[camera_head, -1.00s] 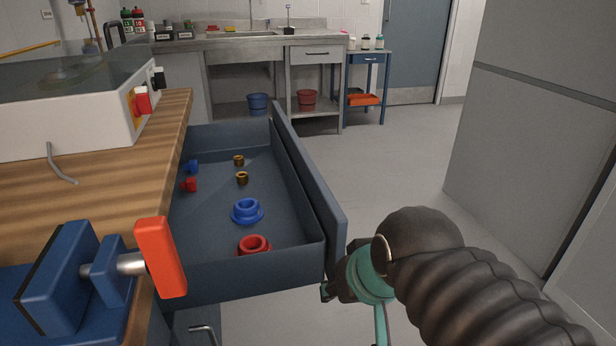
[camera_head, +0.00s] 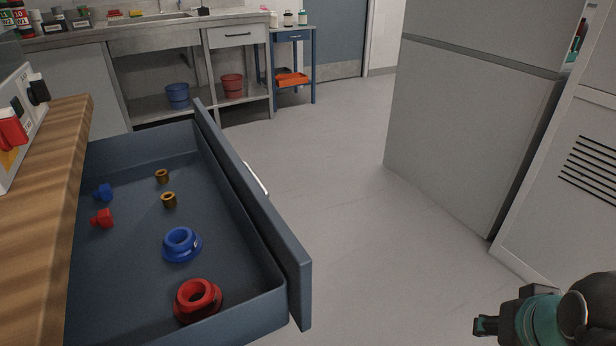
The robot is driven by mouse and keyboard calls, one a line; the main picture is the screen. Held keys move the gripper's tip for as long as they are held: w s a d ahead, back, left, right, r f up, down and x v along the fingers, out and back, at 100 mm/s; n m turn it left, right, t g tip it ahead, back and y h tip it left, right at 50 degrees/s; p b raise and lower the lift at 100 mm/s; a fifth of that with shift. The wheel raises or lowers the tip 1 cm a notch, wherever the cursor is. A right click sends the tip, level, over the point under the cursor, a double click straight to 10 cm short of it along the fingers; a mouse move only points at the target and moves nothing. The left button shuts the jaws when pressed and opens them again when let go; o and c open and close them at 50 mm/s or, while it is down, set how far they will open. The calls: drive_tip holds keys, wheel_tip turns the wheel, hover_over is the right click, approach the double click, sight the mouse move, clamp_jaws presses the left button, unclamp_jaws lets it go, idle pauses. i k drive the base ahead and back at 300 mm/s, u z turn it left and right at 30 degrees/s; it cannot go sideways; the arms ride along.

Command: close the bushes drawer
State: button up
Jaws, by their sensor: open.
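The bushes drawer (camera_head: 255,209) is dark blue-grey and pulled far out from under the wooden bench. Its front panel faces right, with a pale handle (camera_head: 256,178) partly hidden behind the panel's top edge. Inside lie a red bush (camera_head: 197,300), a blue bush (camera_head: 181,244), two small brass bushes (camera_head: 168,200), and small blue and red parts (camera_head: 102,218). My gripper (camera_head: 482,326) is at the lower right, well right of the drawer front and apart from it. Its jaws are small in view, open and empty.
The wooden bench top (camera_head: 55,190) runs along the left, with a machine with red and black knobs on it. Grey cabinets (camera_head: 470,110) stand on the right. The grey floor (camera_head: 350,190) between drawer and cabinets is clear. A sink counter and blue trolley (camera_head: 293,65) are at the back.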

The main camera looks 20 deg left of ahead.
sight(122, 291)
drive_tip(key=z, duration=0.1)
drive_tip(key=i, duration=1.05)
drive_tip(key=u, duration=2.85)
drive_tip(key=k, duration=0.5)
drive_tip(key=z, duration=0.7)
drive_tip(key=i, duration=0.55)
drive_tip(key=u, duration=0.25)
